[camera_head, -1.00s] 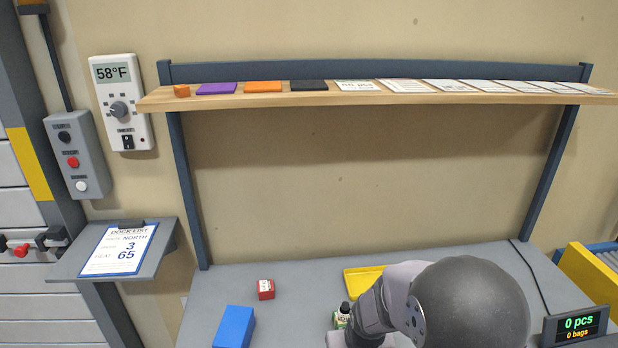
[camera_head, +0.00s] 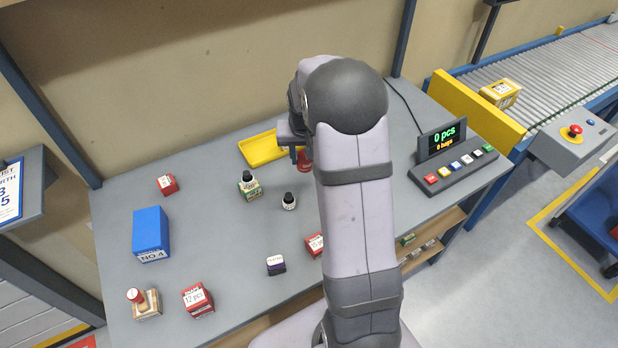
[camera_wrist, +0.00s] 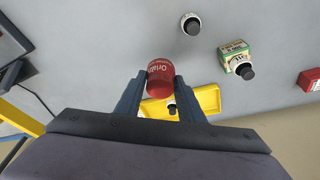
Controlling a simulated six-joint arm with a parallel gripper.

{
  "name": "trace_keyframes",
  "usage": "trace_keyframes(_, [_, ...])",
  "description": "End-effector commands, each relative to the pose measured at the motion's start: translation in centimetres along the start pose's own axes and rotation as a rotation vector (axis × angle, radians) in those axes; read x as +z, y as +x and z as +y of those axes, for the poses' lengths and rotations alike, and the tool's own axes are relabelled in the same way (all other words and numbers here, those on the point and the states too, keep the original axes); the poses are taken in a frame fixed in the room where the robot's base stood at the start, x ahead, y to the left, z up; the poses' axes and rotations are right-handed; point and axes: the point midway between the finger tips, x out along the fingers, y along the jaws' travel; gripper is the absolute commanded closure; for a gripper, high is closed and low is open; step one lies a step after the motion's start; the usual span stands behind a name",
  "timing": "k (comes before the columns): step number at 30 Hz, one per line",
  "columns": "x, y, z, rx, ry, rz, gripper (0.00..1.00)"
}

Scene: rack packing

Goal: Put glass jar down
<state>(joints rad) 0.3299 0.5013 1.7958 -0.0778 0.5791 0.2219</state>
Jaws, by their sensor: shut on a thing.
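My gripper (camera_wrist: 160,100) is shut on a round red-topped thing with pale lettering, which I take to be the glass jar (camera_wrist: 159,76). In the head view the red of the jar (camera_head: 304,159) shows just below my gripper (camera_head: 296,147); my arm hides part of it. The jar is over or near the grey table (camera_head: 215,225), right of the yellow tray (camera_head: 262,149). I cannot tell whether its base touches the table. In the wrist view the yellow tray (camera_wrist: 208,98) lies behind the fingers, with a small black-capped thing (camera_wrist: 172,108) in front of it.
A green-labelled box with a black-capped bottle (camera_head: 249,187) and a small black-capped bottle (camera_head: 289,201) stand left of my arm. A blue box (camera_head: 151,232) and several small boxes stand farther left. A button console (camera_head: 455,165) is at right. Bare table lies between them.

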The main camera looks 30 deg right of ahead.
Motion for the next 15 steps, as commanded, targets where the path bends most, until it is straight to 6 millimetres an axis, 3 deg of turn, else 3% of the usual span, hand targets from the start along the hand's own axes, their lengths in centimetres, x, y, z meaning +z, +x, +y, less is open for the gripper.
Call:
trace_keyframes(5, [0.0,0.5,0.1,0.002,0.004,-0.001,0.9])
trace_keyframes(15, [1.3,4.8,0.1,0.001,0.003,-0.002,0.9])
